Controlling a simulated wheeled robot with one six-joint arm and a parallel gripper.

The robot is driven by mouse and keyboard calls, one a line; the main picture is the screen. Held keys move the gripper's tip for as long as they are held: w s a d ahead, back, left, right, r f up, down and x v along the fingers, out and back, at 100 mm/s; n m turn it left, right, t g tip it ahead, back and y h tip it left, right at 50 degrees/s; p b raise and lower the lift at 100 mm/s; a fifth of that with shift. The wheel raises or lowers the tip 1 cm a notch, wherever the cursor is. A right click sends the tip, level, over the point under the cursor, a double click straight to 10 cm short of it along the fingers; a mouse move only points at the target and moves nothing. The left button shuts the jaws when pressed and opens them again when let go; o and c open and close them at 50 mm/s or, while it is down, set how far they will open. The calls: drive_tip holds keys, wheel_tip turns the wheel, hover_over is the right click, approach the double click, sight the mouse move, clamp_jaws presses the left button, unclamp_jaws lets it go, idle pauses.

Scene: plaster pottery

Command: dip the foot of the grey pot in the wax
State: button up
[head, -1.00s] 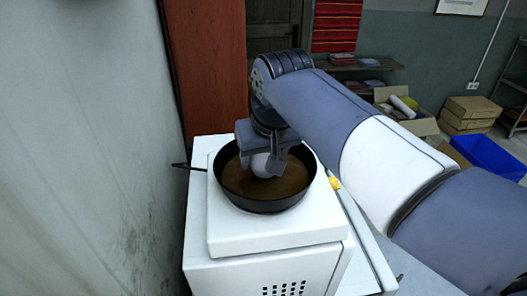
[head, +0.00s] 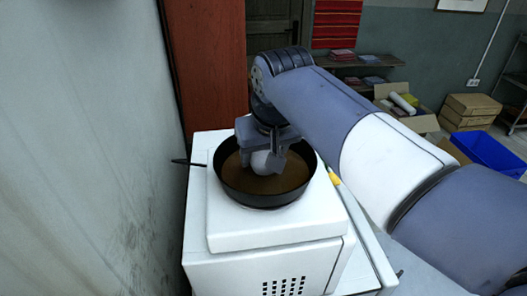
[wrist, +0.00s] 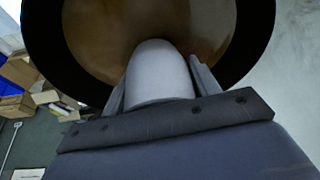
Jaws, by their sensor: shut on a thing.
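The grey pot (head: 261,162) is held between the fingers of my gripper (head: 262,158), which points down over the pan. In the wrist view the pot (wrist: 160,75) sits between the two fingers of my gripper (wrist: 159,85). The wax is a brown pool (head: 262,187) in a black pan (head: 265,202); it also shows in the wrist view (wrist: 98,30). The pot's lower end is at or very near the wax surface; I cannot tell whether it touches. Its far end is hidden in the wrist view.
The pan stands on a white box-shaped unit (head: 278,235), its handle (head: 187,163) pointing left. A bare wall (head: 80,130) is close on the left. Behind are a red-brown panel (head: 205,70), cardboard boxes (head: 472,108) and a blue bin (head: 487,155).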

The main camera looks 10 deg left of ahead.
drive_tip(key=shift+s+f, duration=0.1)
drive_tip(key=shift+f, duration=0.5)
idle(2.1)
drive_tip(key=shift+r, duration=0.15)
drive_tip(key=shift+r+p, duration=0.8)
drive_tip(key=shift+r, duration=0.25)
drive_tip(key=shift+r, duration=0.1)
idle(0.4)
wheel_tip(320, 180, up, 8)
drive_tip(key=p, duration=0.4)
drive_tip(key=shift+r+p, duration=0.2)
drive_tip(key=shift+p, duration=0.2)
idle(0.7)
